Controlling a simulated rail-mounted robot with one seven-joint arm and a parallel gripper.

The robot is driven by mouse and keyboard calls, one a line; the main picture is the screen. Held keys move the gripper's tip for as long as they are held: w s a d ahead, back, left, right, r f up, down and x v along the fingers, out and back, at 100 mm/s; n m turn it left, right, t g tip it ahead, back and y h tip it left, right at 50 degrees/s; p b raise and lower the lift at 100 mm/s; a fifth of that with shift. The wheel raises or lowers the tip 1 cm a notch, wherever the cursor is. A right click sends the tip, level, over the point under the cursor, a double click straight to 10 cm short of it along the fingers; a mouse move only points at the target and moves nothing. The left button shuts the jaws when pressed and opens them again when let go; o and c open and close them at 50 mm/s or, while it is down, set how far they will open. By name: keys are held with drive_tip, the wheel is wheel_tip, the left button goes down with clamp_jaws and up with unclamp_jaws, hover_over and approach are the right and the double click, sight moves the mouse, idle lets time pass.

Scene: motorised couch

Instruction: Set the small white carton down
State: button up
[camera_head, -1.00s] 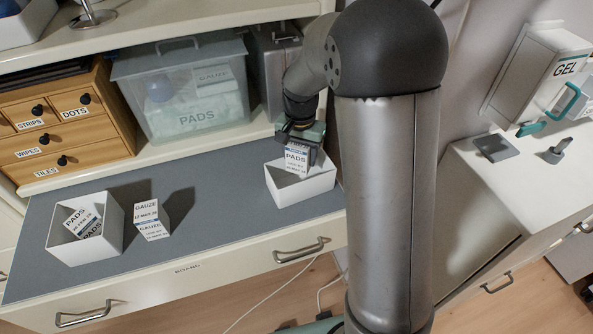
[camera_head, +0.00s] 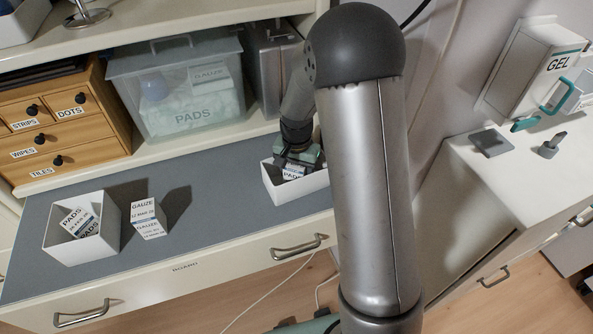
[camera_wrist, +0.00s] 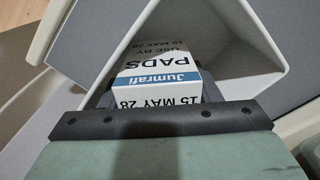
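The small white carton (camera_wrist: 160,65), marked PADS with a blue Jumrafi band and 15 MAY 28, is at the fingers of my gripper (camera_head: 297,166). In the head view the carton (camera_head: 292,173) is down inside the right-hand white open bin (camera_head: 299,190), partly hidden by the bin wall and the gripper. The fingers appear closed on its sides, as dark pads beside it in the wrist view. Whether it touches the bin floor cannot be seen.
The left white bin (camera_head: 86,248) holds PADS cartons. A GAUZE carton stack (camera_head: 148,218) stands beside it on the grey board (camera_head: 215,215). A clear PADS tub (camera_head: 180,95) and wooden drawers (camera_head: 70,125) stand behind. The board is clear between the gauze and the right bin.

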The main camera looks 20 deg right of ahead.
wheel_tip(320, 180, up, 12)
drive_tip(key=shift+r, duration=0.15)
drive_tip(key=s+a+r+n, duration=0.1)
drive_tip(key=s+n, duration=0.6)
drive_tip(key=s, duration=1.7)
drive_tip(key=shift+s+r, duration=0.3)
drive_tip(key=shift+s, duration=0.05)
